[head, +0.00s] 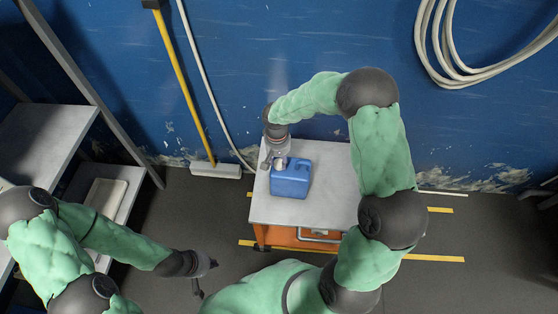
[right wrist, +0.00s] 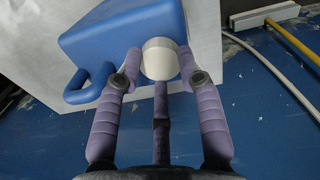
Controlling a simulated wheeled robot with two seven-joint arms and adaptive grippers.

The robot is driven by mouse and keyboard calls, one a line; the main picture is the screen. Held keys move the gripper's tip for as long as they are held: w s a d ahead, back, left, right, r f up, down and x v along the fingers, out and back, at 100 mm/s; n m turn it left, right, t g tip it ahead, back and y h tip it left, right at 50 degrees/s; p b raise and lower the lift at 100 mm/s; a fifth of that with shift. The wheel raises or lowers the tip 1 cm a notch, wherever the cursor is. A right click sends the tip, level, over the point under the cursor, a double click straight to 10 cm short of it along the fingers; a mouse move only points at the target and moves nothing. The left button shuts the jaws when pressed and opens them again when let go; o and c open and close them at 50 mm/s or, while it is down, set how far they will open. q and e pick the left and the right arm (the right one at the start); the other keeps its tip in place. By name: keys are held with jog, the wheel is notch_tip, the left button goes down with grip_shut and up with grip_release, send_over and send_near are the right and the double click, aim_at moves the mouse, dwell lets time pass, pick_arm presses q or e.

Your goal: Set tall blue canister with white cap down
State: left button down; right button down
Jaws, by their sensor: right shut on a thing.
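The blue canister (head: 291,180) is over the light top of the small cart (head: 323,197). Whether its base touches the top is hard to tell. Its white cap (right wrist: 159,59) shows in the right wrist view, with the blue body (right wrist: 118,34) and its looped handle beyond it. My right gripper (head: 278,160) is shut on the cap end, with purple fingers either side of the white cap in the right wrist view (right wrist: 159,67). My left gripper (head: 207,275) is low at the lower left, away from the cart, its fingers apart and empty.
The cart has an orange lower body (head: 290,236) and free top surface right of and below the canister. A grey shelf unit (head: 50,123) stands at the left. A yellow-handled broom (head: 182,82) leans on the blue wall behind. A hose (head: 436,50) hangs at upper right.

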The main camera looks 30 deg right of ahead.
jog(key=shift+r, duration=0.1)
jog(key=c, duration=0.8)
grip_release()
notch_tip(320, 180, up, 12)
jog(key=p, duration=0.4)
jog(key=s+a+f+n+y, duration=0.1)
jog(key=s+a+f+y, duration=0.1)
jog(key=s+a+f, duration=0.35)
jog(key=s+a+f+y, duration=0.25)
jog(key=a+f, duration=0.35)
jog(key=f, duration=0.4)
jog(key=s+a+f, duration=0.3)
jog(key=s+f, duration=0.3)
jog(key=s, duration=0.5)
jog(key=shift+s+a+f+t, duration=0.25)
jog(key=shift+s+f+t, duration=0.05)
jog(key=shift+f+t, duration=0.1)
